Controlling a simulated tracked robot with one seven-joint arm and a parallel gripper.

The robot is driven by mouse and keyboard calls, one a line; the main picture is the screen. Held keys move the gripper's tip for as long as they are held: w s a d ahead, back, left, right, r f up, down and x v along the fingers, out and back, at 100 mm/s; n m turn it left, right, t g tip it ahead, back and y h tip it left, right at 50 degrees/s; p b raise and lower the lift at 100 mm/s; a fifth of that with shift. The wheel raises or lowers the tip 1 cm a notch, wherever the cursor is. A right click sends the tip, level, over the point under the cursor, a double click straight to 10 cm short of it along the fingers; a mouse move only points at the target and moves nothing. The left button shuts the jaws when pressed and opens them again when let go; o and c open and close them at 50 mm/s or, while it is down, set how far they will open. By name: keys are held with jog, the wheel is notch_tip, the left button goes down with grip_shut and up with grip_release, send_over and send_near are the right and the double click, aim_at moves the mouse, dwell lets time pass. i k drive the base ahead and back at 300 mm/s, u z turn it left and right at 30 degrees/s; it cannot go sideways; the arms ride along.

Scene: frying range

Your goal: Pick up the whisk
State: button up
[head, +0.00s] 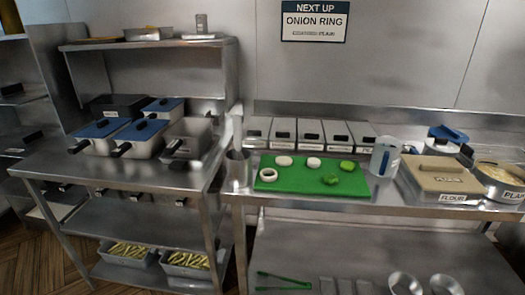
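I cannot make out a whisk for certain in the head view. A metal cup (238,170) stands at the left end of the right-hand counter. A pale upright shape (237,128) shows just above and behind the cup. It is too small and blurred to tell whether it is a whisk standing in the cup or something else. My gripper and arm are not in view.
A green cutting board (310,188) with sliced pieces lies right of the cup. A clear jug (384,157), a flour box (440,178) and a round pan (497,178) follow. Lidded containers (98,136) crowd the left bench. Green-handled tongs (282,281) lie on the lower shelf.

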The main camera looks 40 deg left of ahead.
aim_at(236, 119)
jog(key=z, duration=1.35)
jog(key=i, duration=0.1)
jog(key=u, duration=3.1)
jog(key=k, duration=0.75)
jog(key=u, duration=0.25)
jog(key=i, duration=0.75)
jog(key=z, duration=0.25)
